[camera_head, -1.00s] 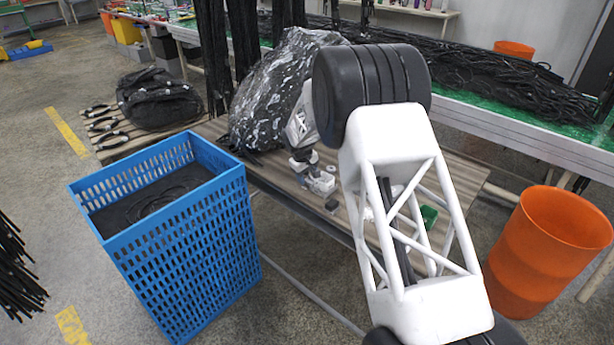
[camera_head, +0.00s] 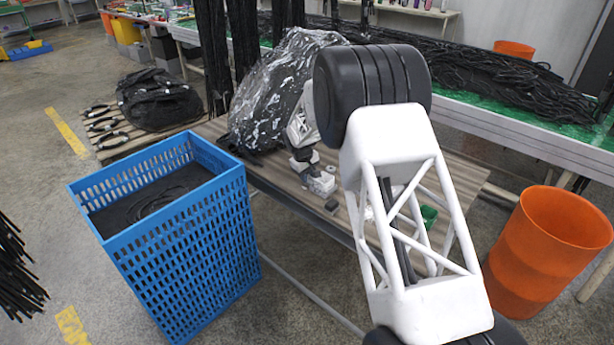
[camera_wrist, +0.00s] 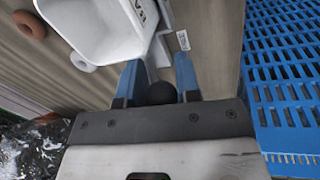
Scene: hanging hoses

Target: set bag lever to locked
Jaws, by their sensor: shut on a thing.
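In the head view my arm covers much of the bench.
A black bag in clear plastic (camera_head: 275,85) stands on the wood-grain bench (camera_head: 275,178) behind my gripper. A blue perforated crate (camera_head: 190,250) stands left of the bench, and an orange bin (camera_head: 550,250) right.

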